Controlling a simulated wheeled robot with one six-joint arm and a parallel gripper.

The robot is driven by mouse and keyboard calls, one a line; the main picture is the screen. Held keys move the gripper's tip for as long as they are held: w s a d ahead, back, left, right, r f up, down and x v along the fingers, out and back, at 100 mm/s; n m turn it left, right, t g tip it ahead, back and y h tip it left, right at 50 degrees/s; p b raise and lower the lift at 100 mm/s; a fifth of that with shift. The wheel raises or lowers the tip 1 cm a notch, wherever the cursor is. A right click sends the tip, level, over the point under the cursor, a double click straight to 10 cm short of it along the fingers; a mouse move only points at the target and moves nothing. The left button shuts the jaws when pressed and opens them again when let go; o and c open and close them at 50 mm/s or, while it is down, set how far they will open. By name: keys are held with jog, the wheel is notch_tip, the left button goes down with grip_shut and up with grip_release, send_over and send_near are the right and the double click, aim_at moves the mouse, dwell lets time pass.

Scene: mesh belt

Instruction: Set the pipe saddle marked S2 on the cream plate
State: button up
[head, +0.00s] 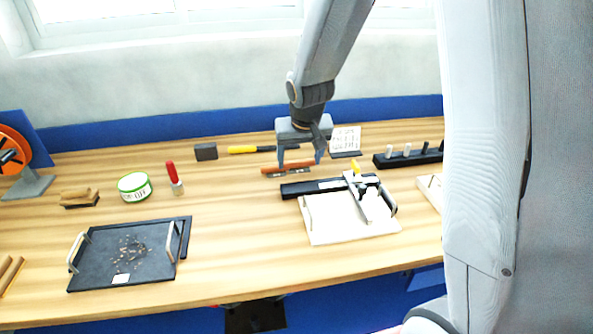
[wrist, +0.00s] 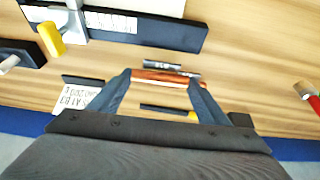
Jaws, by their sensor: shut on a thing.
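My gripper (head: 299,166) is shut on a reddish-brown bar (head: 287,170), low over the table behind the long black block. In the wrist view the bar (wrist: 165,77) spans between the two fingers, with a small dark grey piece bearing pale marks (wrist: 162,65) beside it. I cannot read an S2 mark on any thing here, so I cannot tell which is the pipe saddle. The cream plate (head: 325,233) with metal handles lies in front and to the right of my gripper. A metal T-shaped tool with a yellow end (head: 362,201) lies across it.
The long black block (head: 295,190) runs along the cream plate's back edge. A black peg rack (head: 392,162) stands at the right. A dark tray (head: 100,267), green-white tin (head: 134,187) and red-handled tool (head: 172,175) are at the left. The middle front table is clear.

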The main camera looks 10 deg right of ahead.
aim_at(300, 169)
jog(key=shift+f, duration=2.1)
jog(key=shift+f, duration=0.2)
jog(key=o, duration=1.2)
jog(key=shift+r, duration=0.1)
